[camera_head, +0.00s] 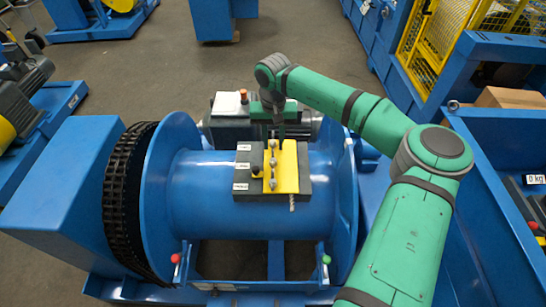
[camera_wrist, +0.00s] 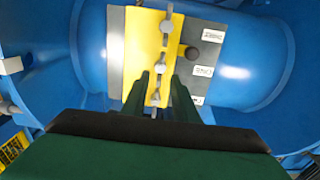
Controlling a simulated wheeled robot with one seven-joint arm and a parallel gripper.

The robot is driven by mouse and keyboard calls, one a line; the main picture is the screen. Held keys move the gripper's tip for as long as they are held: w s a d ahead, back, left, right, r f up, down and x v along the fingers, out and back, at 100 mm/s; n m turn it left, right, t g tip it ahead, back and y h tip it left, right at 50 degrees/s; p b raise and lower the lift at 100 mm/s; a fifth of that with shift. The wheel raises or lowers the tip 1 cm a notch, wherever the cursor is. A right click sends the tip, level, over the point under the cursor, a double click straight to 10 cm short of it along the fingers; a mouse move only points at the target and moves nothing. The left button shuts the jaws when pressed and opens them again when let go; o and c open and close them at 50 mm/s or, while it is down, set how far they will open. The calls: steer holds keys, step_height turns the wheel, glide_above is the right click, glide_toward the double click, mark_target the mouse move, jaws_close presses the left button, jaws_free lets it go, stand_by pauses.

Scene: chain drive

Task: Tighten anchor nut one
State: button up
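On top of a blue drum (camera_head: 205,205) lies a dark grey plate (camera_head: 312,180) carrying a yellow bar (camera_head: 288,168). Three silver anchor nuts stand in a row along the bar: far (camera_head: 273,143), middle (camera_head: 273,162) and near (camera_head: 273,183). White labels sit beside them, too small to read. My gripper (camera_head: 278,133) points down by the far nut. In the wrist view my gripper (camera_wrist: 161,78) is open, its dark fingers apart. The middle nut (camera_wrist: 160,72) shows between the fingertips and the far nut (camera_wrist: 154,112) lower between the fingers. I cannot tell whether a finger touches a nut.
A black knob (camera_wrist: 192,53) sits beside the nuts. A short rope end (camera_head: 292,206) hangs from the plate's near edge. A dark chain (camera_head: 125,200) wraps the drum's left side. A motor (camera_head: 228,130) stands behind. Drum flanges rise on both sides.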

mark_target(273, 158)
step_height(273, 158, down, 8)
stand_by(0.4)
jaws_close()
